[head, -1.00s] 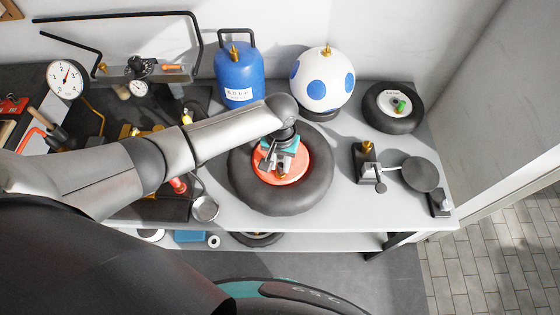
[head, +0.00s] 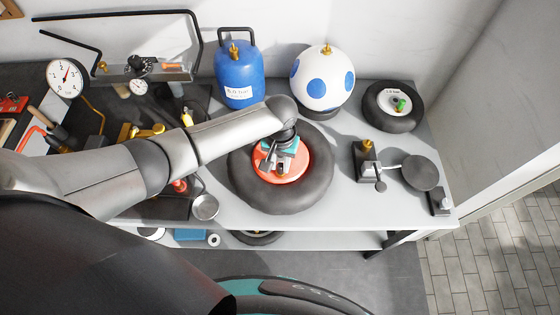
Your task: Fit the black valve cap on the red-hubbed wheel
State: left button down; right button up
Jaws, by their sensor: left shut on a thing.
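The red-hubbed wheel (head: 312,190) lies flat on the light bench, its black tyre around a red hub (head: 300,160). My left gripper (head: 279,168) points down over the hub, near its middle. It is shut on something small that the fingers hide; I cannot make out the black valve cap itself. The wheel's valve is also not visible behind the gripper. Whether the held thing touches the hub cannot be told. My right gripper is out of view.
A blue tank (head: 238,80) and a white ball with blue spots (head: 322,82) stand behind the wheel. A smaller wheel (head: 393,122) lies at the back right. A foot pump (head: 367,165) stands at right. A metal cup (head: 205,207) and tools crowd the left.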

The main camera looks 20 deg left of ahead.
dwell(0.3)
pick_arm(q)
jog(key=shift+c, duration=0.6)
grip_release()
notch_tip(320, 180, up, 2)
jog(key=p, duration=0.3)
jog(key=shift+r, duration=3.45)
